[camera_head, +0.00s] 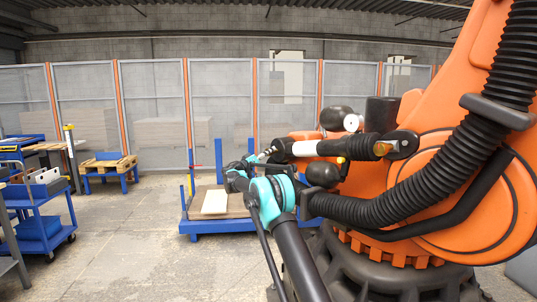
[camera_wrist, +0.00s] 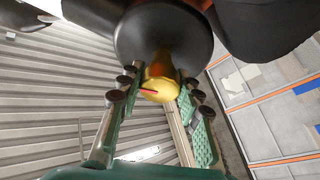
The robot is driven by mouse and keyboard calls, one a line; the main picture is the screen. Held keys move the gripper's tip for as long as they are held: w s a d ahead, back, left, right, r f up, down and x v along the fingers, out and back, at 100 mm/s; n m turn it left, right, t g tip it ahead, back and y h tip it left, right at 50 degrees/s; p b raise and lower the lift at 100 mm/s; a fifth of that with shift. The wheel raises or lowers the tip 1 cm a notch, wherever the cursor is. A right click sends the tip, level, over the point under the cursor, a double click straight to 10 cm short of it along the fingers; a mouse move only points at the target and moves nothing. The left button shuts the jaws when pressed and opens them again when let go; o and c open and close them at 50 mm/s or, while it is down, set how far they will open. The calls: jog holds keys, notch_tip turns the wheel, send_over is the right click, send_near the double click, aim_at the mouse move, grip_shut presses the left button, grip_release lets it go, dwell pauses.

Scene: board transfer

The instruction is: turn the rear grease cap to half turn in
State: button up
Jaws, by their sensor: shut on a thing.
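A brass grease cap (camera_wrist: 160,82) sticks out of the end of a dark round housing (camera_wrist: 165,35) in the wrist view. A short red mark shows on its end face and points to the left. My gripper (camera_wrist: 160,88) has one finger on each side of the cap and is shut on it. In the head view my gripper (camera_head: 259,157) is at the left end of a black and white cylinder (camera_head: 305,148) on the orange robot. The cap's tip is small there and partly hidden by my gripper. Another brass piece (camera_head: 381,148) sits at the cylinder's right end.
The large orange robot (camera_head: 450,165) with a thick black hose (camera_head: 395,205) fills the right side, close to my arm. A blue pallet cart (camera_head: 213,227) stands behind my gripper. Blue trolleys (camera_head: 40,205) are at the left.

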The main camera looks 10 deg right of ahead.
jog(key=m+g+h, duration=0.1)
jog(key=m, duration=0.2)
jog(key=m+g+h, duration=0.1)
jog(key=m, duration=0.3)
jog(key=shift+m+g+h, duration=0.2)
jog(key=shift+m+g, duration=0.4)
jog(key=shift+m, duration=0.85)
jog(key=shift+m+g+h, duration=0.2)
jog(key=shift+m+g, duration=0.4)
jog(key=shift+m, duration=1.25)
jog(key=o, duration=1.2)
jog(key=shift+c, duration=0.2)
jog(key=v, duration=1.2)
jog(key=shift+w, duration=0.1)
